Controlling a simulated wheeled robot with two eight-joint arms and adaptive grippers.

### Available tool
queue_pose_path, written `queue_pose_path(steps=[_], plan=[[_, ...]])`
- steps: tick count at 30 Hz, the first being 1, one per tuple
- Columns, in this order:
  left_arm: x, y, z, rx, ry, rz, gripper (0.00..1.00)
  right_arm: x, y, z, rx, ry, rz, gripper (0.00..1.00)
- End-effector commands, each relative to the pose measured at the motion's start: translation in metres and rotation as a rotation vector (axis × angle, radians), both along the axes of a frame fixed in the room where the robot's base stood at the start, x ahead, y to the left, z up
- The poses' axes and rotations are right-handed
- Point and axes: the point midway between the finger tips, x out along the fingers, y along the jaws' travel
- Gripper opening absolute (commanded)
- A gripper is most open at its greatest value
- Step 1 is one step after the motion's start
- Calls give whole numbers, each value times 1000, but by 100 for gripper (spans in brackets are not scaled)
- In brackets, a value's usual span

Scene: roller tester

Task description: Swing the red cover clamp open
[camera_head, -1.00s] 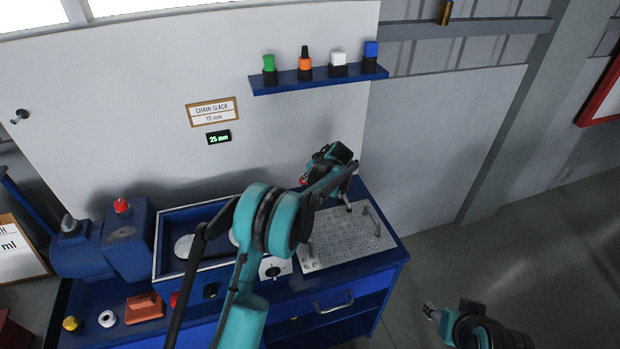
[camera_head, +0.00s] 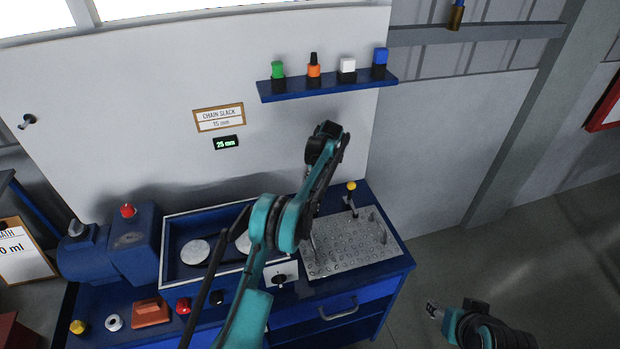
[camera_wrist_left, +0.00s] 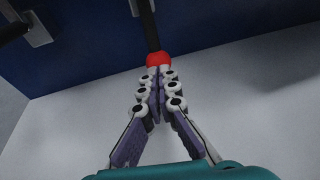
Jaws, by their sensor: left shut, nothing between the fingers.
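In the left wrist view, a red knob (camera_wrist_left: 158,59) sits on the end of a black rod (camera_wrist_left: 148,24), which I take for the cover clamp's lever. My left gripper (camera_wrist_left: 159,76) is shut with nothing in it. Its fingertips overlap the knob's near edge; I cannot tell whether they touch. In the head view my left arm hides the knob and the left fingertips. The perforated cover plate (camera_head: 335,258) lies on the bench right of the arm. My right gripper (camera_head: 433,311) is low at the right, away from the bench; its jaw opening is unclear.
A yellow-knobbed lever (camera_head: 351,187) stands at the plate's back edge. A blue tray with pale discs (camera_head: 195,252) is left of my arm. A shelf (camera_head: 330,85) with small bottles hangs above. A display (camera_head: 226,143) reads 25 mm. Floor at right is clear.

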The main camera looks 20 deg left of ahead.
Motion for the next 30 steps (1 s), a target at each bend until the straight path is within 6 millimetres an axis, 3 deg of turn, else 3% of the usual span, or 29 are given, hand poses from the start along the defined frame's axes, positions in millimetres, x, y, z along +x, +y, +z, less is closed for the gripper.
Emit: queue_pose_path(steps=[14, 17, 30], plan=[[0, -1, 3, 1, -1, 0, 0, 0, 0, 0, 0, 0, 0, 49], [-1, -4, 14, 1, -1, 0, 0, 0, 0, 0, 0, 0, 0, 49], [-10, -31, 97, 1, -1, 0, 0, 0, 0, 0, 0, 0, 0, 49]])
